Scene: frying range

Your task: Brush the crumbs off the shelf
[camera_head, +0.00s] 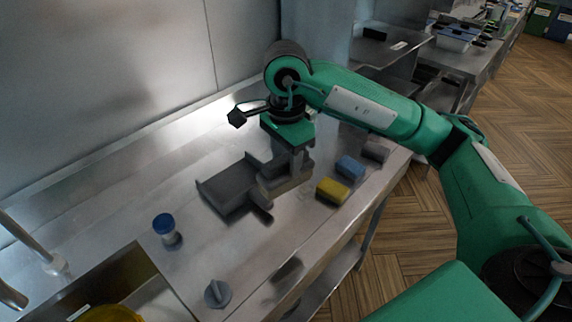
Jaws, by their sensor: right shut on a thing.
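My right gripper (279,186) reaches down over the steel shelf top (120,195) from the right. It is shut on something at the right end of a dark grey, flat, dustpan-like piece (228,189). The jaws hide most of what they grip, so I cannot tell whether it is a brush or the pan's handle. The grey piece is at or just above the steel surface. I cannot make out any crumbs at this size. My left gripper is not in view.
Yellow (333,191), blue (350,168) and grey (376,150) sponge-like blocks line the front edge, right of the gripper. A blue-capped jar (166,229) and a grey knob-like item (217,294) stand nearer. A sink with a yellow bowl (106,314) is at lower left.

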